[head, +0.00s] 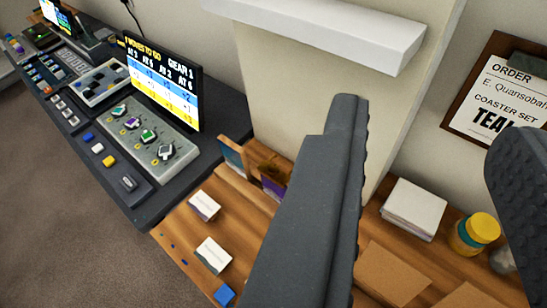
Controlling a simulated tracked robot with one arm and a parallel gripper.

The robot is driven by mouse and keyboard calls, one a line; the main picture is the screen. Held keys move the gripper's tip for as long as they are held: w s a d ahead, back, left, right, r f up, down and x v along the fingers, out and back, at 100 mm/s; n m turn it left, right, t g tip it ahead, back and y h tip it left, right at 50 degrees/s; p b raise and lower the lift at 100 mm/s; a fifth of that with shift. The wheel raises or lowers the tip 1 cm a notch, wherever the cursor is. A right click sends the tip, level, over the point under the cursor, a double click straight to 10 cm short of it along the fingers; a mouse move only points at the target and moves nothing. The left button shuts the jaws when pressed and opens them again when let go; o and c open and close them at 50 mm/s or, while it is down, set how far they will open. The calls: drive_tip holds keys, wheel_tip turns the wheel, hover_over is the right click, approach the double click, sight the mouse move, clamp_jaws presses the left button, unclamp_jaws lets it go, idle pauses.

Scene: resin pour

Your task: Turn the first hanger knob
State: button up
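A light grey panel (183,160) with several round knobs lies on the dark console at the left. A green-marked knob (118,111) is at its far end, then a purple-marked one (132,123), another green one (148,136) and a whitish one (165,151) nearest me. No readable label shows which is a hanger knob. My gripper (430,118) is open and empty, its two dark fingers wide apart. It is in the foreground to the right of the panel, touching no knob. The left finger hides part of the wooden bench.
A screen (160,83) reading "MOVES TO GO" and "GEAR 1" stands behind the panel. The wooden bench (180,228) holds small cards (213,254), a white stack (413,208) and a yellow-lidded jar (475,234). A white shelf (320,32) juts from the wall above. Open floor (60,220) lies at left.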

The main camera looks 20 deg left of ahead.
drive_tip(key=shift+o, duration=1.2)
drive_tip(key=shift+w, duration=0.1)
drive_tip(key=w+a+f+n+y+b, duration=0.2)
drive_tip(key=w+a+f, duration=0.1)
drive_tip(key=w+f, duration=1)
drive_tip(key=t+y+b, duration=0.1)
drive_tip(key=y+b, duration=0.1)
drive_tip(key=b, duration=0.1)
approach(272, 174)
drive_tip(key=d+r, duration=0.5)
drive_tip(key=r, duration=0.5)
drive_tip(key=a+f+t+b, duration=0.15)
drive_tip(key=a+f, duration=0.35)
drive_tip(key=f, duration=0.6)
drive_tip(key=shift+h, duration=0.3)
drive_tip(key=w+a, duration=0.1)
drive_tip(key=w, duration=0.2)
drive_tip(key=w+b, duration=0.1)
drive_tip(key=w, duration=0.3)
drive_tip(key=w+a+b, duration=0.1)
drive_tip(key=w, duration=0.2)
drive_tip(key=shift+w+a, duration=0.3)
drive_tip(key=shift+w+a+r+b, duration=0.15)
drive_tip(key=shift+w+b, duration=0.25)
drive_tip(key=shift+w, duration=0.5)
